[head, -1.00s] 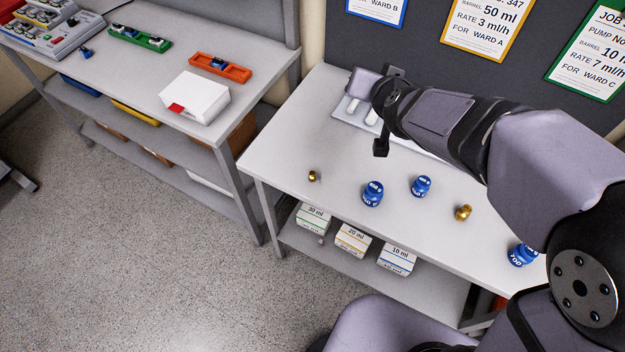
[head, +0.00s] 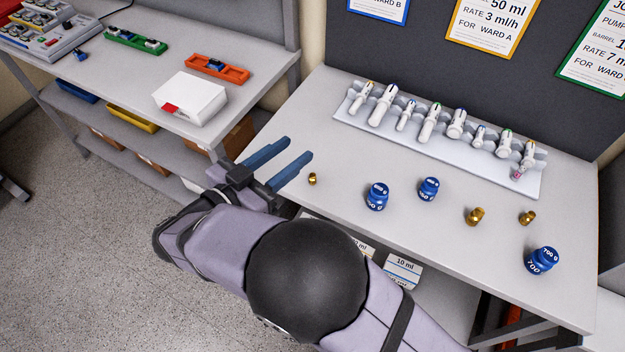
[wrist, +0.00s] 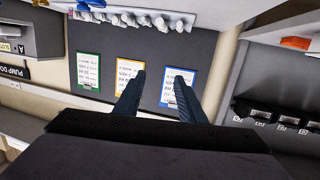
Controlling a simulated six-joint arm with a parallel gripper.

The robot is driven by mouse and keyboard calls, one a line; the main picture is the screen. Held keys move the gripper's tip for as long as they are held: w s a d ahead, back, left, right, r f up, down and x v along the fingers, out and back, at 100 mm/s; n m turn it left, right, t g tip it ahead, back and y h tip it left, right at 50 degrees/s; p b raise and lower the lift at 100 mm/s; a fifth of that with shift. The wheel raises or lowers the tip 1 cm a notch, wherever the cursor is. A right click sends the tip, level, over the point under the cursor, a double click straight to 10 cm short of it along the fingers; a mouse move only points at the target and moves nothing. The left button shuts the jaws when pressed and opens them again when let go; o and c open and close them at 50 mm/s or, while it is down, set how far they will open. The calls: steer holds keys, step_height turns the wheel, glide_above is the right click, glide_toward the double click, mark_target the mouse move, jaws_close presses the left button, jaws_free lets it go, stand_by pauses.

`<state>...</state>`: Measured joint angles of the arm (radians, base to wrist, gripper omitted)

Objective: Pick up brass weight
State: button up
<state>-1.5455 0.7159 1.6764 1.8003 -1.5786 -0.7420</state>
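Three brass weights stand on the right-hand table in the head view: a small one (head: 313,179) near the left edge, a larger one (head: 475,216) right of centre, and another (head: 527,218) further right. My gripper (head: 297,149) is at the table's left edge, its two blue fingers spread apart with nothing between them. The small brass weight is just right of and below the fingertips in the picture, apart from them. The wrist view shows the open fingers (wrist: 158,78) against the wall posters, with no weight visible.
Blue weights (head: 377,196), (head: 428,189) and (head: 542,261) stand among the brass ones. A white rack (head: 430,160) of syringes lies along the back. A white box (head: 191,98) and an orange tray (head: 218,68) are on the left bench. Labelled boxes (head: 403,270) sit below.

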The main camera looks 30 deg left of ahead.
glide_toward(311, 179)
steer(key=x, duration=0.3)
steer(key=shift+w+r, duration=0.2)
steer(key=shift+r, duration=0.05)
steer(key=shift+p+x, duration=0.75)
steer(key=shift+x, duration=0.65)
steer(key=shift+f+p+x, duration=0.15)
steer(key=shift+p+x, duration=0.4)
steer(key=shift+x, duration=0.6)
steer(key=shift+f+p+x, duration=0.1)
steer(key=shift+p+x, duration=0.4)
steer(key=shift+x, duration=0.65)
steer(key=shift+s, duration=0.1)
jaws_close()
